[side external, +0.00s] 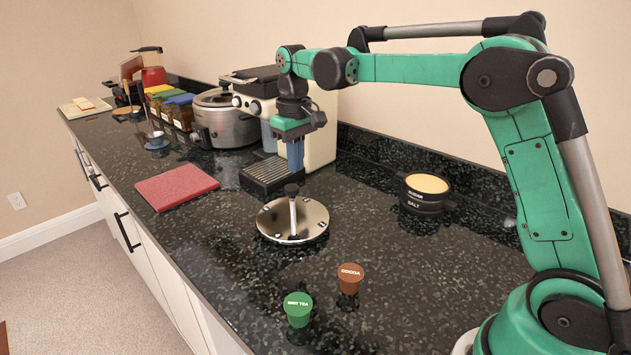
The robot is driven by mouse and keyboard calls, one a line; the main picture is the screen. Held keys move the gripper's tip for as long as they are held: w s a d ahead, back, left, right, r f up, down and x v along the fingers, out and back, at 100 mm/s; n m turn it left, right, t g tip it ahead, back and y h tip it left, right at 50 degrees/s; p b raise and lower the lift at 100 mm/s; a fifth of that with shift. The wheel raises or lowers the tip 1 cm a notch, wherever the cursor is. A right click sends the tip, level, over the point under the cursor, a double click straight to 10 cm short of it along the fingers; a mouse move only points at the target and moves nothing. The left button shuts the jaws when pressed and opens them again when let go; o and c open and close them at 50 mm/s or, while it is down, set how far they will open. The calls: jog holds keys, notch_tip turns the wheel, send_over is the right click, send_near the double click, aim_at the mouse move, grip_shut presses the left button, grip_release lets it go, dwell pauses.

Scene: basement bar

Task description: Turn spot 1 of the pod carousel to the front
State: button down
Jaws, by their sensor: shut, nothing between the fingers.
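The pod carousel (272,222) is a round, shiny metal disc on the dark counter. A grey post with a dark knob (291,189) stands up near its middle. Dark marks show on the disc, but I cannot read spot numbers or tell which one is spot 1. My gripper (295,167) points down with its blue fingers shut and empty. It appears just above the knob in the picture; I cannot tell whether it touches it. A brown pod marked cocoa (350,279) and a green pod marked mint tea (298,311) stand on the counter in front of the disc.
A coffee machine (322,105) with a drip tray (270,174) stands behind the disc. A red board (177,187) lies to the left, a salt pot (424,194) to the right. A silver cooker (226,122) stands farther back. Counter between disc and salt pot is clear.

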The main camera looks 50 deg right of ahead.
send_over(292, 203)
jog(key=s+d, duration=0.2)
jog(key=shift+s+a+f, duration=0.1)
jog(key=shift+f, duration=1.4)
jog(key=shift+s+a+f, duration=0.1)
jog(key=shift+f, duration=1.4)
jog(key=shift+w, duration=0.3)
